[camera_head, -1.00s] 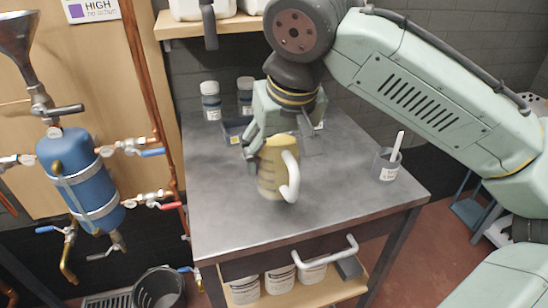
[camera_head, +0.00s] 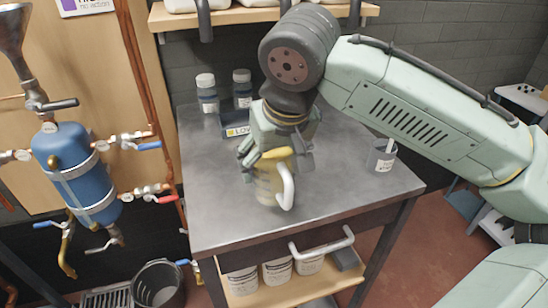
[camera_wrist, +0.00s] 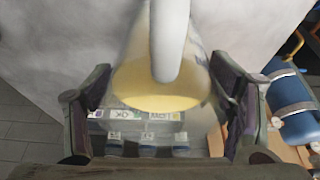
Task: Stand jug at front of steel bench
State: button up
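The jug (camera_head: 266,188) is pale cream with a yellow upper part and a white handle on its right. It is roughly upright over the front half of the steel bench (camera_head: 330,205). My gripper (camera_head: 275,165) comes down from above with one finger on each side of the jug.
Two lidded bottles (camera_head: 207,95) and a dark tray with a label (camera_head: 236,130) stand at the bench's back left. A grey beaker with a rod (camera_head: 381,157) stands at the right. The bench top around the jug is clear.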

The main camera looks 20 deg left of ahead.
jog(key=shift+o, duration=1.1)
jog(key=shift+r, duration=0.2)
jog(key=v, duration=1.2)
